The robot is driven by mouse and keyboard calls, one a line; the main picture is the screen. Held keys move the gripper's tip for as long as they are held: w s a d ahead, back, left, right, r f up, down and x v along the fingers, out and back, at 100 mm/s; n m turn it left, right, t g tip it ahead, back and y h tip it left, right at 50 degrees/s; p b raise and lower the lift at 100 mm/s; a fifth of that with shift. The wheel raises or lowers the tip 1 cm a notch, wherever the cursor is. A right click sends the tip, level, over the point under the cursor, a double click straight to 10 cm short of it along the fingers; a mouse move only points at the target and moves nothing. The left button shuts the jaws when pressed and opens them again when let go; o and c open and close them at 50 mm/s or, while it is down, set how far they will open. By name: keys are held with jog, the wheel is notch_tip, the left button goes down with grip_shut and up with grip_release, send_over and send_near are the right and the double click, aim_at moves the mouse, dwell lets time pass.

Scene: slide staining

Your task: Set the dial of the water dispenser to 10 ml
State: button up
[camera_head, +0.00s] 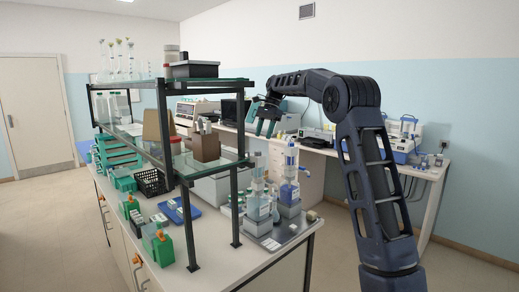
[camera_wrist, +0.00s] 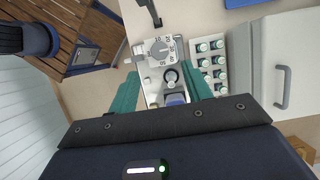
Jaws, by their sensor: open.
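A grey round dial (camera_wrist: 160,48) with numbers around it is at the upper middle of the wrist view, just beyond my fingertips; its exact setting is too small to read. A round black-ringed part (camera_wrist: 171,76) and a blue part (camera_wrist: 175,99) sit below it, between my fingers. My gripper (camera_wrist: 162,78) is open, with teal fingers apart and nothing held. I cannot tell which is the water dispenser.
The dispensers stand on a grey tray (camera_head: 283,236) at the bench end. A dark-framed glass shelf (camera_head: 215,82) rises to their left. Several small capped vials (camera_wrist: 210,62) and a white handled unit (camera_wrist: 277,65) lie right of the dial in the wrist view.

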aim_at(258, 153)
jog(key=x, duration=0.7)
jog(key=shift+f, duration=0.15)
jog(key=c, duration=1)
